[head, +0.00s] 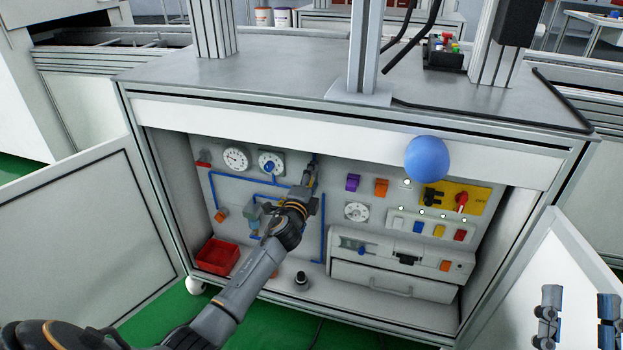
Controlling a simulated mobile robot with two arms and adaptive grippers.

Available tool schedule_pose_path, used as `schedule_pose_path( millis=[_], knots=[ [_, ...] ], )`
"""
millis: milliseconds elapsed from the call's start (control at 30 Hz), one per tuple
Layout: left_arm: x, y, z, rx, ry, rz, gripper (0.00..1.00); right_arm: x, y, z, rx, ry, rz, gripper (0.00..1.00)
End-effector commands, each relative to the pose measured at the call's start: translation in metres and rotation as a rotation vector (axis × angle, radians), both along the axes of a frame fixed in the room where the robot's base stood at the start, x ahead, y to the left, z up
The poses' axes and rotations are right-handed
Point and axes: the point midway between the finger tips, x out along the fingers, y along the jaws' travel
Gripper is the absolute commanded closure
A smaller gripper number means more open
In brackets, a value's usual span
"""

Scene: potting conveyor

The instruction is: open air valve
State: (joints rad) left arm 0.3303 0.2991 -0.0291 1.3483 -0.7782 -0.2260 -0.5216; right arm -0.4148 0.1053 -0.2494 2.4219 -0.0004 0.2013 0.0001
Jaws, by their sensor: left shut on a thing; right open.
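The open cabinet under the bench holds a grey panel with blue air pipes (323,230). My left gripper (312,168) reaches into the cabinet and is shut at the upper end of a pipe, on what appears to be the air valve (315,157). Only a small blue part shows at the fingertips; the gripper hides the rest, so the handle's position cannot be told. My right gripper (579,318) is open and empty at the lower right, before the cabinet door.
Both cabinet doors (85,230) stand open. A red bin (217,257) and a dark knob-like part (301,281) are on the cabinet floor. Right of my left gripper are switches, a yellow plate (455,197) with a red rotary switch and a drawer (390,283). A blue ball (427,160) shows before the bench edge.

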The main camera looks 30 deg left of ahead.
Motion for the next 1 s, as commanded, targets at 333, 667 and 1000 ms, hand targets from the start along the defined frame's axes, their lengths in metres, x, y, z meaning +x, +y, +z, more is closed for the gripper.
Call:
schedule_pose_path(
  millis=[333,667,1000],
  knots=[
    [0.0,0.0,0.001,0.007,-0.002,-0.001,0.34,0.0,0.0,0.0,-0.001,0.002,0.0,0.51],
    [0.0,0.0,0.0,0.004,0.0,-0.001,0.19,0.0,0.0,0.0,-0.001,0.002,0.0,0.51],
    [-0.023,-0.005,-0.001,0.006,0.001,-0.001,0.19,0.0,0.0,0.0,-0.001,0.001,0.001,0.51]
  ],
)
